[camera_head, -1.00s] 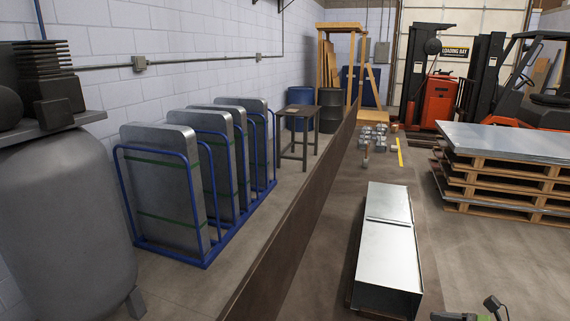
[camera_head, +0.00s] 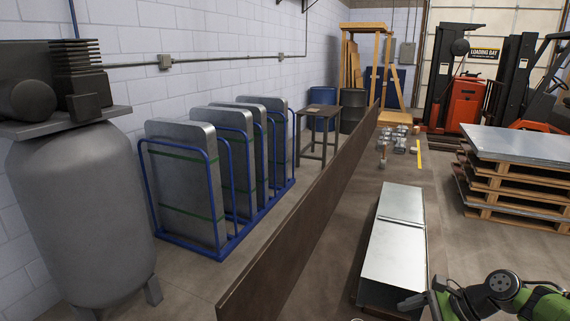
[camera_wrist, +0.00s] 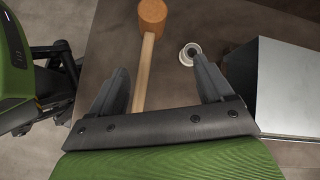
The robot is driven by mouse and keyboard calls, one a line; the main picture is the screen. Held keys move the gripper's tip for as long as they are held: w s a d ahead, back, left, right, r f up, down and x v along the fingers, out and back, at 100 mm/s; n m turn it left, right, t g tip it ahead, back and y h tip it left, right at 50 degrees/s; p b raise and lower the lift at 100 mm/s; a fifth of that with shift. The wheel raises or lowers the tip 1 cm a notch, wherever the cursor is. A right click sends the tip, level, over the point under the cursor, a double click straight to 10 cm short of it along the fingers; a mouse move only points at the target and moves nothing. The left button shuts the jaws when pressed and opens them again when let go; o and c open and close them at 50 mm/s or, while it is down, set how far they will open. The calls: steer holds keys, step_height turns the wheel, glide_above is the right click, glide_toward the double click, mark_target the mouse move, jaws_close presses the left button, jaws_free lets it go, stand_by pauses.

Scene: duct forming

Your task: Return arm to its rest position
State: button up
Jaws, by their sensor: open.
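My gripper (camera_wrist: 160,90) is open in the wrist view, with its two dark fingers spread apart and nothing held between them. A mallet (camera_wrist: 152,15) with a brown head and pale wooden handle shows beyond the fingers on the brown bench top (camera_wrist: 110,45). Its handle runs down in the picture between the fingers, and its lower end is hidden by the gripper. My green and black arm (camera_head: 500,285) is low at the right of the head view, bent beside the near end of a metal duct (camera_head: 395,250). The duct also shows at the right of the wrist view (camera_wrist: 290,85).
A small round metal piece (camera_wrist: 190,53) lies near the right finger. Several small metal parts (camera_head: 398,143) sit at the bench's far end. A tall brown panel (camera_head: 310,215) runs along its left side. Pallets with sheet metal (camera_head: 510,185) stand at right, with open floor between.

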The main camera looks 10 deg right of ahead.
steer(key=s+a+r+n+g+h, duration=0.1)
steer(key=s+a+r+n+h, duration=0.25)
steer(key=a+n, duration=0.4)
steer(key=s+a+r+n+g+h, duration=0.1)
steer(key=s+a+r+n+h, duration=0.25)
steer(key=a, duration=0.65)
steer(key=s+a+r+n+t+b, duration=0.1)
steer(key=s+a+r+n+t, duration=0.2)
steer(key=s+n, duration=0.6)
steer(key=shift+s+a+r+n+h, duration=0.35)
steer(key=shift+s+a, duration=0.2)
steer(key=shift+s, duration=0.5)
